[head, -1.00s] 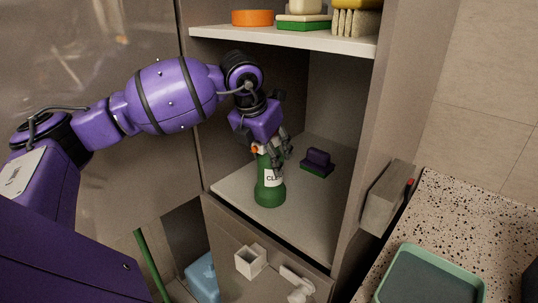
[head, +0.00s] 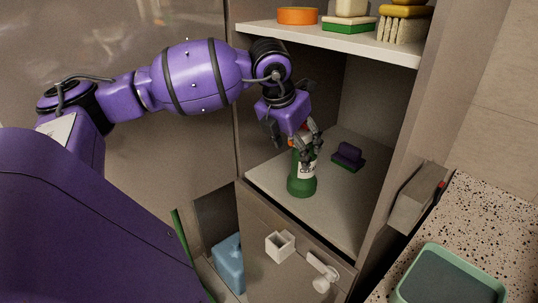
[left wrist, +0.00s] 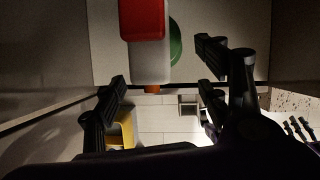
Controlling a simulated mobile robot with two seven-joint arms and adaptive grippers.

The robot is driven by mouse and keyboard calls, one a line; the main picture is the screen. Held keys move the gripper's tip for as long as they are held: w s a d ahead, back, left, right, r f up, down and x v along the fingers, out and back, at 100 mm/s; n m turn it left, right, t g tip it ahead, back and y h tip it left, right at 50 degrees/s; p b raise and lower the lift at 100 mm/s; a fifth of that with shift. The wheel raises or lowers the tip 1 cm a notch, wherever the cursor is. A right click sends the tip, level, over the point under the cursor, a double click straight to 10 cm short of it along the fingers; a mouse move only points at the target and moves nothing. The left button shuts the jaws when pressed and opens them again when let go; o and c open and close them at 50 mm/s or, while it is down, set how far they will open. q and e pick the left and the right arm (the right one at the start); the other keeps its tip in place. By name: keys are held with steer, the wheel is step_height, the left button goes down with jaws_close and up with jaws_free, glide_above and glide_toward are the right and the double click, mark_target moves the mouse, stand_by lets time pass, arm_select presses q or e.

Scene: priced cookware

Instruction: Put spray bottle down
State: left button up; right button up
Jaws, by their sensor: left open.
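The green spray bottle (head: 301,184) with a white label stands upright on the cabinet's lower shelf (head: 338,207), near its front edge. Its red and white spray head shows from above in the left wrist view (left wrist: 144,38), with some green body beside it. My left gripper (head: 306,146) is by the bottle's top in the head view, its fingers partly covering the spray head. In the left wrist view the fingers (left wrist: 160,82) are spread apart, and the spray head lies between and beyond them. I cannot tell whether a finger touches the bottle.
A purple and green sponge (head: 348,156) lies behind the bottle, to its right. The upper shelf (head: 330,40) holds an orange round item, sponges and a brush. A drawer front (head: 262,225) is below, and a speckled counter with a green tray (head: 449,250) is at right.

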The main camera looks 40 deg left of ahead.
arm_select(q)
steer(key=s+p, duration=0.3)
steer(key=s, duration=0.5)
steer(key=shift+s+d, duration=0.2)
steer(key=shift+d, duration=0.1)
arm_select(e)
steer(key=r, duration=0.1)
steer(key=w+a+r, duration=0.1)
steer(key=r, duration=0.1)
steer(key=shift+w+a+r, duration=0.2)
steer(key=shift+w+a, duration=0.15)
steer(key=shift+w, duration=0.05)
steer(key=shift+d+r+t, duration=0.1)
steer(key=shift+t, duration=0.2)
